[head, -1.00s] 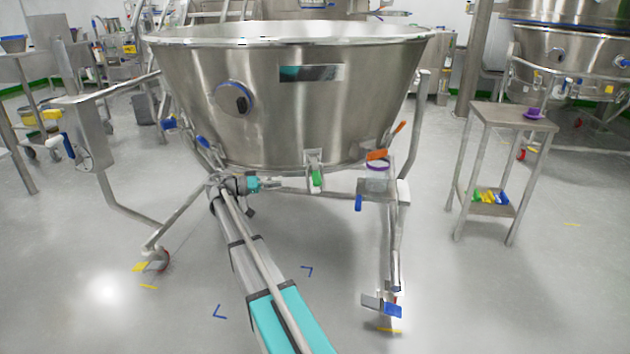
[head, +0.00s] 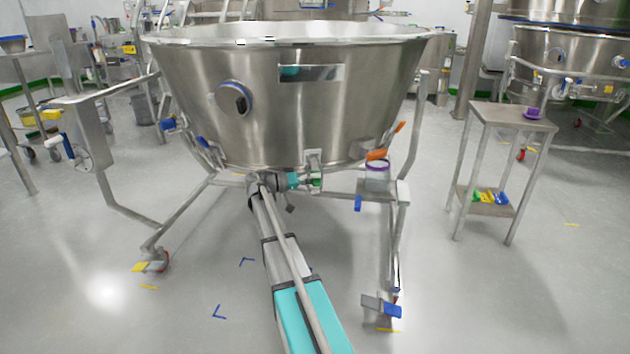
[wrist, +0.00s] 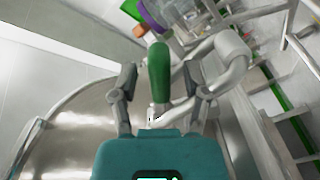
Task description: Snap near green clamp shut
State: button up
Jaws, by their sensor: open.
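The near green clamp (head: 316,183) sits low on the front of the large steel bowl (head: 310,110), under a small metal bracket. My gripper (head: 309,181) has its tip at this clamp and partly covers it in the head view. In the wrist view the clamp's green handle (wrist: 159,66) points away from me, in the space between the two fingers of my gripper (wrist: 160,80). The fingers are apart, with a visible gap on each side of the handle. The clamp's metal base is partly hidden behind the gripper body.
An orange handle (head: 377,155) and a purple-rimmed jar (head: 377,172) on a small shelf are close to the clamp's right. The bowl's frame has legs with casters at both sides. A steel side table (head: 511,118) stands at right.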

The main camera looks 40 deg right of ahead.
jog(key=shift+s+d, duration=0.2)
jog(key=shift+d, duration=0.2)
